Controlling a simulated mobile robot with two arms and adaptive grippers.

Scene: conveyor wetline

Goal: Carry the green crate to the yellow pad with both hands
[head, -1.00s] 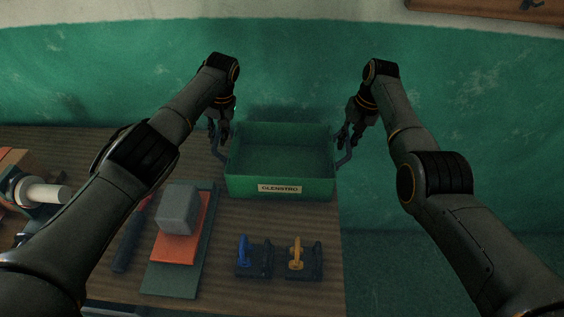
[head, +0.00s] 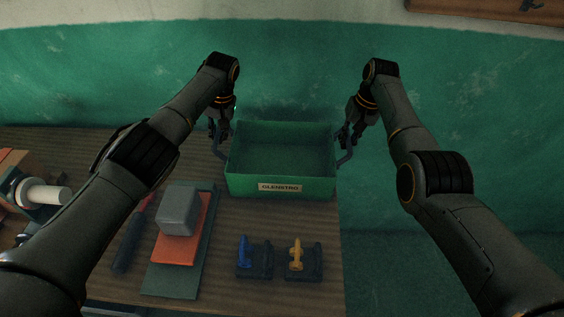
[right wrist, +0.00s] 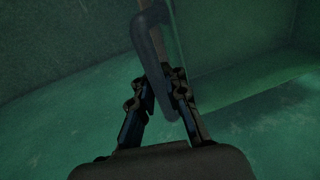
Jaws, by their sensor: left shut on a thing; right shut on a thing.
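The green crate (head: 281,187) is upright and looks empty, with a label reading GLENSTRO on its front wall. It is at the back right of the wooden table; whether it touches the table top is hard to tell. My left gripper (head: 216,134) is shut on the grey handle at the crate's left end. My right gripper (head: 346,136) is shut on the handle at its right end. In the right wrist view the fingers of my right gripper (right wrist: 160,82) close around the handle (right wrist: 152,45) beside the crate wall (right wrist: 240,85). I see no yellow pad.
A grey block (head: 179,210) sits on an orange piece (head: 180,250) over a dark green board (head: 170,283). Two clamp-like fixtures, one blue (head: 243,252) and one yellow (head: 296,254), stand at the front. A roll-like part (head: 44,194) lies at left. The table (head: 325,215) ends at right.

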